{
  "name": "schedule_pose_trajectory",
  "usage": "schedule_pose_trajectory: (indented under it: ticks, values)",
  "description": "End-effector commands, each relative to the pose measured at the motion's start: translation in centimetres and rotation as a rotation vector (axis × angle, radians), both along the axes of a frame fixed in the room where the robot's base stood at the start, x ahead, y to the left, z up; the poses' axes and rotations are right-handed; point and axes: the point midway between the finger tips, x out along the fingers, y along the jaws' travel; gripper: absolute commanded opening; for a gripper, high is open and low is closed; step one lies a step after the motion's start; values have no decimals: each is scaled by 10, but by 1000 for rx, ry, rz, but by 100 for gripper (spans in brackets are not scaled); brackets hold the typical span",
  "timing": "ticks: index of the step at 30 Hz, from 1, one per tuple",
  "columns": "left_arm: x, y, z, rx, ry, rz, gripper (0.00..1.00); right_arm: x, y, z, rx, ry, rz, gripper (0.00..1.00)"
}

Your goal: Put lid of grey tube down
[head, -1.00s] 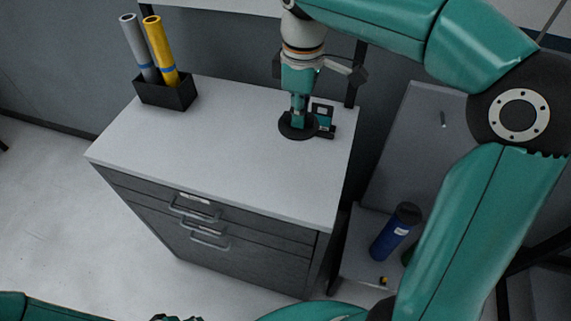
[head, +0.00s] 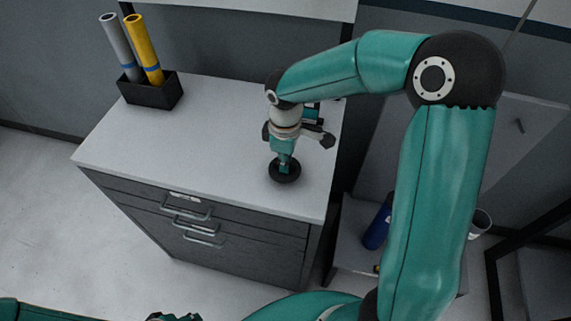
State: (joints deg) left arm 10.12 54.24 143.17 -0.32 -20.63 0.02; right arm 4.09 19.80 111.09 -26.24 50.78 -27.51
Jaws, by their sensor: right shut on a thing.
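A round black lid (head: 285,175) is in my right gripper (head: 284,165), which points down at the right part of the white cabinet top. The gripper is shut on the lid, which looks level and close to the surface; I cannot tell whether it touches. A tube with an open, pale rim (head: 481,220) shows partly behind my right arm on the lower right shelf; its body is mostly hidden, so its colour is unclear. My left gripper (head: 174,316) shows only as a dark sliver at the bottom edge.
A black box (head: 150,95) holds a grey roll (head: 117,45) and a yellow roll (head: 143,45) at the cabinet's back left. A small dark device (head: 312,112) stands behind my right gripper. A blue tube (head: 377,228) is on the lower shelf. The cabinet top's middle is clear.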

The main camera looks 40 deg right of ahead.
Motion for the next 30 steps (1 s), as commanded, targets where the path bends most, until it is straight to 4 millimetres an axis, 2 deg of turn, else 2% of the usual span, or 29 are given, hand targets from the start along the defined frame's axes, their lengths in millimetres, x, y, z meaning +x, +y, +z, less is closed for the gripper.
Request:
schedule_pose_trajectory:
  ticks: [4,15,16,20,30]
  values:
    - [0,0,2,0,0,0,40,0,1,-17,0,1,1,0]
    - [0,0,-2,0,0,0,40,0,1,-22,0,0,1,0]
    - [0,0,-1,0,0,0,40,0,1,-21,1,-1,1,12]
    - [0,0,-1,0,0,0,40,0,1,-21,0,0,2,34]
    - [0,0,1,0,0,0,40,0,1,-19,0,0,1,34]
